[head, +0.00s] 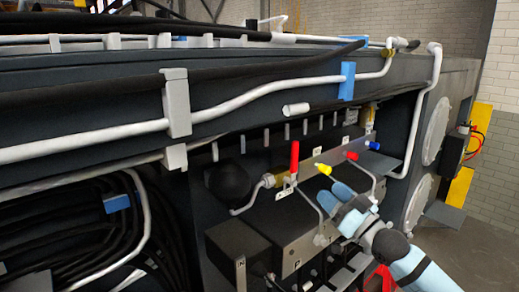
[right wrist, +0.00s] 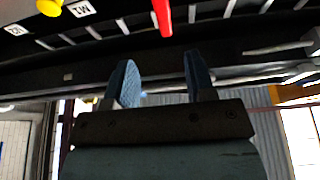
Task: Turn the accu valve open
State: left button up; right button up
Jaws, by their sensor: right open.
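The accu valve shows in the head view as a red lever (head: 294,160) on a brass body (head: 269,181), beside a dark round accumulator (head: 229,181). The lever stands nearly upright. My right gripper (head: 350,198) is open and empty, to the right of the valve and lower in the picture, apart from the lever. Its two blue fingers also show spread in the right wrist view (right wrist: 160,76), with nothing between them. A red part (right wrist: 162,14) lies beyond them at the top; I cannot tell if it is the lever. My left gripper is not in view.
A yellow handle (head: 316,168), a red one (head: 351,156) and a blue one (head: 372,146) stick out right of the valve. A black box (head: 238,252) sits below it. White pipes (head: 250,98) and a chassis beam run above. Open floor lies at the right.

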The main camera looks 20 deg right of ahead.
aim_at(296, 155)
jog(key=shift+y, duration=0.3)
jog(key=p+x, duration=0.1)
jog(key=x, duration=0.3)
jog(key=r+p+x, duration=0.1)
jog(key=x, duration=0.3)
jog(key=p+x, duration=0.1)
jog(key=x, duration=0.4)
jog(key=shift+s+r+p, duration=0.25)
jog(key=shift+r+p, duration=0.1)
jog(key=shift+p, duration=0.05)
jog(key=shift+w+a+r, duration=0.15)
jog(key=shift+w, duration=0.45)
grip_shut()
